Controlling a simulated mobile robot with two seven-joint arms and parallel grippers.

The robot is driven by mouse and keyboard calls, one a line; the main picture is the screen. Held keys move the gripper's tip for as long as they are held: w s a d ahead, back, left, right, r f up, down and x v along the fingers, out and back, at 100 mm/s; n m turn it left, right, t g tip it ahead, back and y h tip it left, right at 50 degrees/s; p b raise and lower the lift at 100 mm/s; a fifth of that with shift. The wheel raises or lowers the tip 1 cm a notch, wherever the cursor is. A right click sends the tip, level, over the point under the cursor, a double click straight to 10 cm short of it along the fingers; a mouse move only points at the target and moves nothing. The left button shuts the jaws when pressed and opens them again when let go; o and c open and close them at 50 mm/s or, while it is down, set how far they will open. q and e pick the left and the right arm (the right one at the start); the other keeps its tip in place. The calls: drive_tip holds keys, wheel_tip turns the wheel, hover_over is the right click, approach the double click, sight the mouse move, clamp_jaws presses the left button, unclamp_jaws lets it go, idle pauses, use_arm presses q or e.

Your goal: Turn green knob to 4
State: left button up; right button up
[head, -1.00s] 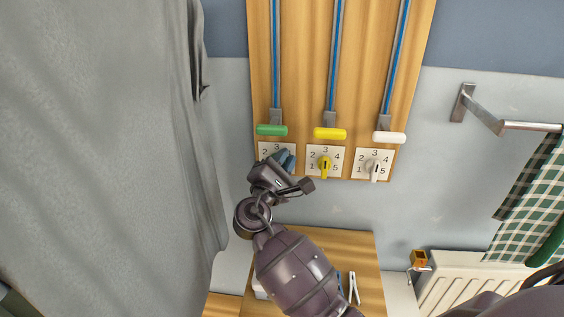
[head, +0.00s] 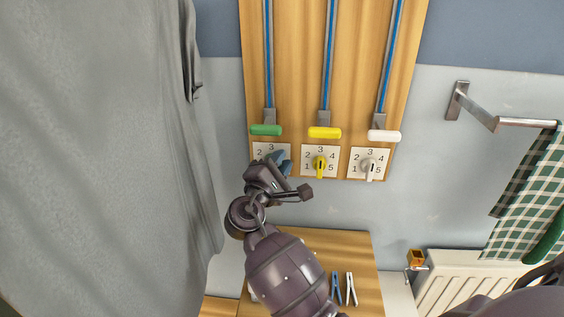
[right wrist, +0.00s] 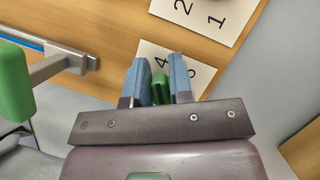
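The green knob (right wrist: 159,88) shows in the right wrist view between the two blue fingers of my right gripper (right wrist: 160,80). The fingers are close together, one on each side, and look shut on it. The knob's white number plate (head: 263,150) is partly covered by my gripper; in the head view 2 and 3 show on it, and in the right wrist view 4 shows just beyond the fingertips. The knob's pointing direction is hidden. In the head view my right gripper (head: 279,166) reaches up from below to this left-hand plate. My left gripper is not in view.
The yellow knob (head: 319,164) and the white knob (head: 370,165) sit on plates to the right. Green (head: 266,130), yellow (head: 324,132) and white (head: 384,136) lever handles hang above. Grey cloth (head: 110,150) fills the left. Clothespins (head: 351,290) lie on the wooden surface below.

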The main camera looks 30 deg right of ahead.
drive_tip(key=o, duration=0.3)
drive_tip(key=shift+w+a+f, duration=0.35)
drive_tip(key=shift+w, duration=0.05)
drive_tip(key=shift+s+d+r, duration=0.1)
drive_tip(key=shift+s+r, duration=0.05)
drive_tip(key=shift+s, duration=0.05)
drive_tip(key=v, duration=1)
drive_tip(key=shift+s+a, duration=0.2)
drive_tip(key=shift+a, duration=0.15)
